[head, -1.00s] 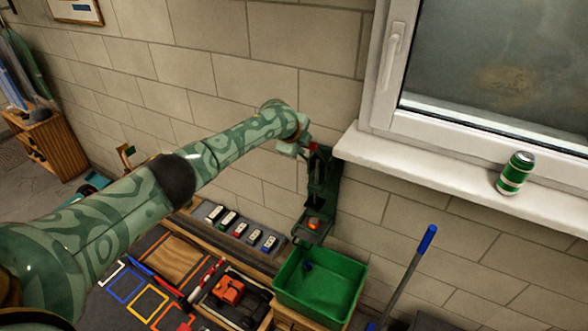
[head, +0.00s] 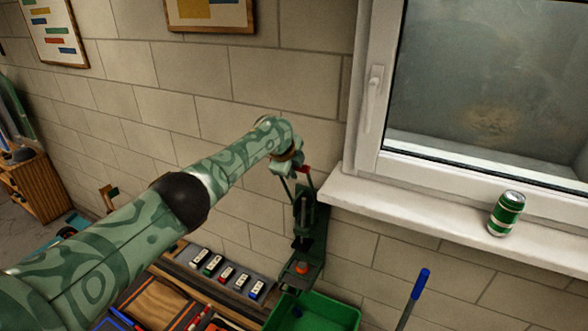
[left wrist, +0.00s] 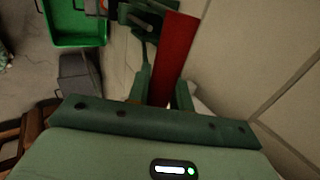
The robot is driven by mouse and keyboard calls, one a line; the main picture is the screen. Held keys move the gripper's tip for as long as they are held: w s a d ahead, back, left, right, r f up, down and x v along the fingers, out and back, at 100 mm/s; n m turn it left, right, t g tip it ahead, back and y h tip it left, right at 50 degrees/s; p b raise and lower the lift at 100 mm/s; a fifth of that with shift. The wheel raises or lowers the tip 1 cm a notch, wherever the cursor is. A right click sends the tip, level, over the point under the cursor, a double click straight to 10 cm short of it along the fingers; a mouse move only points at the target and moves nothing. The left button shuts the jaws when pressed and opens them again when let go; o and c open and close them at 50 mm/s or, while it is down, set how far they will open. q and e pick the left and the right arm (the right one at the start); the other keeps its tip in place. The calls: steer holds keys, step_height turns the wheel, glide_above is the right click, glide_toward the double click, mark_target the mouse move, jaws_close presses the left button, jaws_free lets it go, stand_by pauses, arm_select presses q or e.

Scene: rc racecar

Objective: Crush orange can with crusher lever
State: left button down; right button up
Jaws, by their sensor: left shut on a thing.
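The green can crusher (head: 314,238) is mounted on the wall left of the window sill. A small orange can (head: 302,267) shows low in it, partly covered by crusher parts. The lever's red handle (head: 304,169) is at the top of the crusher. My left gripper (head: 296,168) is shut on this handle. In the left wrist view the red handle (left wrist: 176,55) stands between the two fingers (left wrist: 163,92). My right gripper is in neither view.
A green bin (head: 335,311) is below the crusher; it also shows in the left wrist view (left wrist: 75,38). A green can (head: 506,214) stands on the white window sill (head: 430,220). Several small blocks (head: 227,274) line a bench at lower left. A blue-topped pole (head: 421,283) stands at right.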

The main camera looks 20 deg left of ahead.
arm_select(q)
steer(key=c, duration=1.3)
jaws_free()
steer(key=shift+w, duration=0.1)
steer(key=shift+o, duration=0.2)
steer(key=shift+s+r+p, duration=0.25)
steer(key=shift+r+p, duration=0.15)
steer(key=shift+r, duration=0.05)
steer(key=p+v, duration=0.1)
steer(key=v, duration=0.1)
steer(key=shift+s+r, duration=0.15)
steer(key=shift+r, duration=0.05)
steer(key=v, duration=1.2)
steer(key=shift+s+r, duration=0.25)
steer(key=shift+s, duration=0.05)
steer(key=shift+a, duration=0.1)
